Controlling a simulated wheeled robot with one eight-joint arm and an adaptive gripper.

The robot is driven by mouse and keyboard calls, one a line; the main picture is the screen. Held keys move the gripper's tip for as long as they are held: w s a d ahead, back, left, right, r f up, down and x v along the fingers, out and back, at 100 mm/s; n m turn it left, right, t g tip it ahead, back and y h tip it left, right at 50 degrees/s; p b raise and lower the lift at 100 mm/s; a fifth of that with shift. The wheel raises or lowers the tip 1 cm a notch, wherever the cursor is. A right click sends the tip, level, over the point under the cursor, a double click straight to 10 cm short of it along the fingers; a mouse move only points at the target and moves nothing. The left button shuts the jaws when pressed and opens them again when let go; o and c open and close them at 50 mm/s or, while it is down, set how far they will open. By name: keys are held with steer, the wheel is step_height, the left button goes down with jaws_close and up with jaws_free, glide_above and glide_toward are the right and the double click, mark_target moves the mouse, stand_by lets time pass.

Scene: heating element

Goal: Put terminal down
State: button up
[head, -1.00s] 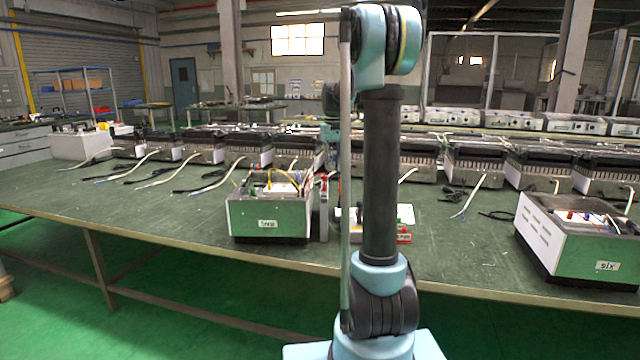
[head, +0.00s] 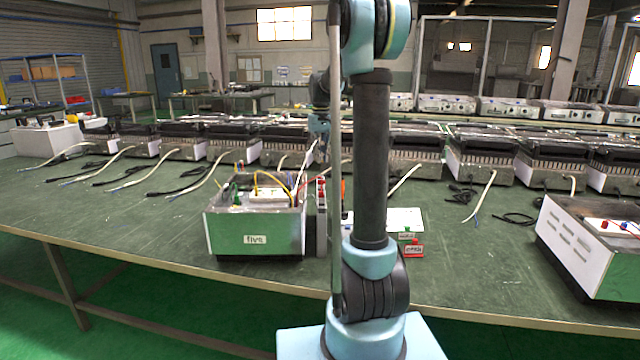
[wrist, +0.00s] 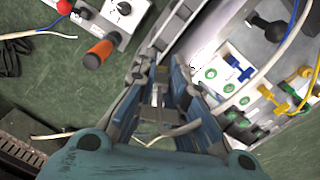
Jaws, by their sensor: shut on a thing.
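My gripper (wrist: 160,88) is shut on a small terminal (wrist: 157,97), seen as a pale metallic piece between the blue-grey fingers in the wrist view. A whitish lead (wrist: 168,134) runs by it below the fingers. The terminal is too small to make out there. In the wrist view, the box's panel (wrist: 222,78) with blue, yellow and green connectors lies right of the fingers, apart from them.
An orange-handled device (wrist: 98,52) sits left of the gripper in the wrist view. A white board with a red tag (head: 414,250) lies right of my arm. A box (head: 590,245) stands at the right. Several heaters with loose cables line the green bench (head: 130,225), which has free room left.

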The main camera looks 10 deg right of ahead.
steer(key=shift+f, duration=4.2)
steer(key=shift+f, duration=0.2)
steer(key=o, duration=0.8)
steer(key=shift+c, duration=0.2)
steer(key=shift+r, duration=0.15)
